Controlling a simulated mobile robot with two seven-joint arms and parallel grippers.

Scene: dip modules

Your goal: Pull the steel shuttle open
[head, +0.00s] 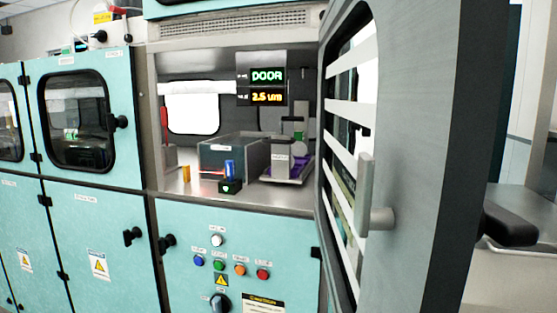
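A cabinet with a steel-lined bay (180,63) stands ahead. Its large grey door (420,110), with a slatted window and a bar handle (367,200), stands swung open on the right. Inside the bay, a dark grey box (222,158) sits left of centre. Right of it is a steel-coloured unit (281,160) with an upright block and purple parts at its side. I cannot tell for certain which of these is the steel shuttle, or whether it is open. Neither of my grippers shows in the head view.
A lit display (263,87) reading "DOOR" hangs in the bay. A small black box with a green light (230,187) sits near the bay's front edge. Coloured buttons (240,270) are on the panel below. Turquoise cabinets (85,195) stand on the left.

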